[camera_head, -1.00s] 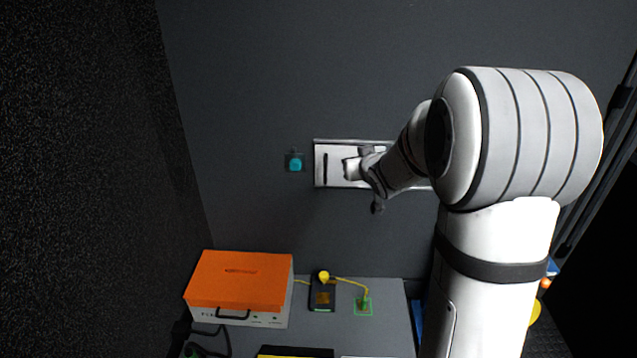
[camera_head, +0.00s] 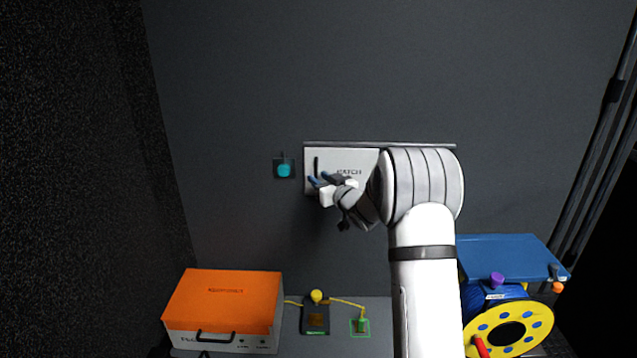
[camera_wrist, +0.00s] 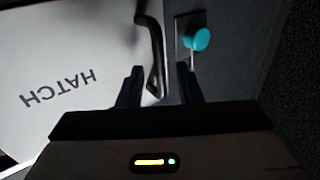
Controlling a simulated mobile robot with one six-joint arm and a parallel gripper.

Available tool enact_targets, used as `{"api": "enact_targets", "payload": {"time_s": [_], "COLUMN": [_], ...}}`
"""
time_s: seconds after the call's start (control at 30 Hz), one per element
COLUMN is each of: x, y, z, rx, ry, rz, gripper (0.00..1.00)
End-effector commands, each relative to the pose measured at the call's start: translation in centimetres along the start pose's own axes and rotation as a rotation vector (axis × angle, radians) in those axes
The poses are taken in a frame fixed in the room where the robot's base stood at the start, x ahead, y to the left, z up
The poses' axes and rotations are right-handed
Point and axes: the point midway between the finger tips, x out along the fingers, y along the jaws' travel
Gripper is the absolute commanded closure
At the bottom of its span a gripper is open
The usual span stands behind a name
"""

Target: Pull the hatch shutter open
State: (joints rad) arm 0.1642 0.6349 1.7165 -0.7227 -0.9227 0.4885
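The white hatch shutter (camera_head: 345,157), marked HATCH, sits in a dark wall in the head view, behind my arm. Its dark upright handle (camera_head: 316,163) is near the shutter's left edge. The right part of the shutter is hidden by my arm. In the wrist view the shutter (camera_wrist: 75,45) appears upside down, with the bar handle (camera_wrist: 152,55) at its edge. My gripper (camera_wrist: 162,80) is open, its two dark fingers apart. The handle's near end shows between the fingers; contact is not visible. In the head view my gripper (camera_head: 322,180) is by the handle's lower end.
A teal knob (camera_head: 284,170) on a wall plate is just left of the hatch. Below stand an orange-lidded case (camera_head: 225,298), a small black device with a yellow knob (camera_head: 316,312), and a blue-and-yellow cable reel (camera_head: 508,328). The wall above is clear.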

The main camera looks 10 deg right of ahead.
Motion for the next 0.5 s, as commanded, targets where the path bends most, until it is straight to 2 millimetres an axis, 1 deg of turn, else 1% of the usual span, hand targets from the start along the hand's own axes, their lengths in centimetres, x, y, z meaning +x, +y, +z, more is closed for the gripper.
{"api": "enact_targets", "payload": {"time_s": [0.03,0.13,0.37,0.4,0.5], "x": [0.46,0.94,1.07,1.07,1.08], "y": [-0.03,-0.05,-0.07,-0.08,-0.14], "z": [0.07,0.01,-0.05,-0.05,-0.05], "rx": [-0.001,0.000,0.001,0.001,0.001], "ry": [0.002,0.000,0.000,0.000,0.000], "rz": [-0.001,0.000,0.000,0.000,-0.001], "gripper": [0.68,0.68,0.68,0.69,0.77]}}
